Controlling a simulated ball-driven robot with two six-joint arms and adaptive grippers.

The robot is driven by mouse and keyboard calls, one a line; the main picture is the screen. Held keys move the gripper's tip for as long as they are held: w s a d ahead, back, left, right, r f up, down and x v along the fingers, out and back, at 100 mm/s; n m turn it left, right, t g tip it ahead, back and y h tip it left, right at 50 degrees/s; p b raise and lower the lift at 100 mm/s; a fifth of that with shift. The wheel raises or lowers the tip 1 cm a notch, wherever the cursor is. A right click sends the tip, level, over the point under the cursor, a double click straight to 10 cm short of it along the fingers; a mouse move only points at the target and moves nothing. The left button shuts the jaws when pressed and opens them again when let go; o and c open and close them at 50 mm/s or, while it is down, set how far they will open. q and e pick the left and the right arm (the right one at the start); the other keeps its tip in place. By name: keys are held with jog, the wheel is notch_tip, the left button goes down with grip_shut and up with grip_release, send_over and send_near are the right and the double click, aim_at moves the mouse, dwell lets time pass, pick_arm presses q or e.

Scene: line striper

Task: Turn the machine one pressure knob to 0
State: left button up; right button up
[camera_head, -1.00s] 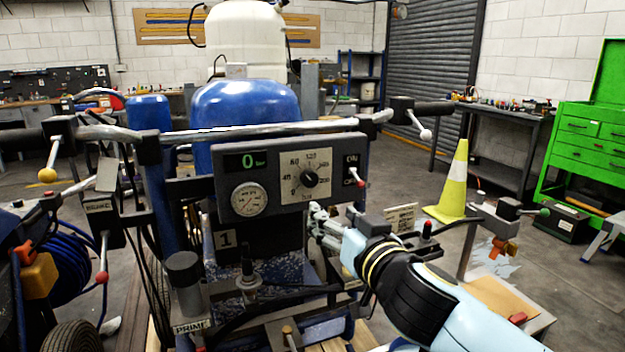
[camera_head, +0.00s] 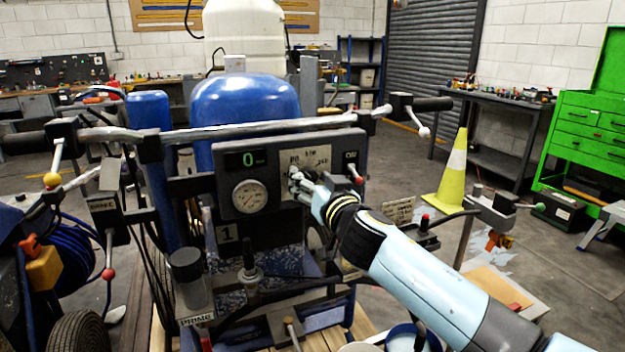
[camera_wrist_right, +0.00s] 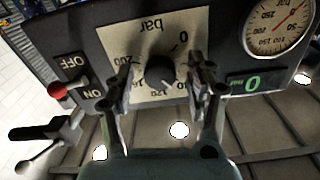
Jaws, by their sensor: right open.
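The machine's dark control panel (camera_head: 222,150) stands in the middle of the head view, above a plate marked 1 (camera_head: 228,233). It carries a green display (camera_head: 246,159) reading 0, a round gauge (camera_head: 249,197) and a pale dial plate (camera_head: 320,152) with a scale. My right gripper (camera_head: 303,178) is in front of the dial and hides the knob there. In the right wrist view, turned upside down, the black pressure knob (camera_wrist_right: 160,71) sits between the open fingers of the right gripper (camera_wrist_right: 163,84). Whether they touch it is unclear. My left gripper is not visible.
An on/off switch with a red-tipped lever (camera_head: 358,178) is close right of the dial. A metal handlebar (camera_head: 250,130) runs above the panel. Levers and hoses crowd both sides. A yellow cone (camera_head: 452,180) and green tool cabinet (camera_head: 585,135) stand further right.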

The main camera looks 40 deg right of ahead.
grip_shut()
jog(key=shift+n, duration=0.3)
jog(key=n, duration=0.3)
jog(key=shift+n+b, duration=0.3)
jog(key=shift+b, duration=0.1)
jog(key=n, duration=1)
jog(key=shift+d, duration=0.1)
jog(key=n+p, duration=0.1)
jog(key=n, duration=0.4)
jog(key=shift+n, duration=0.4)
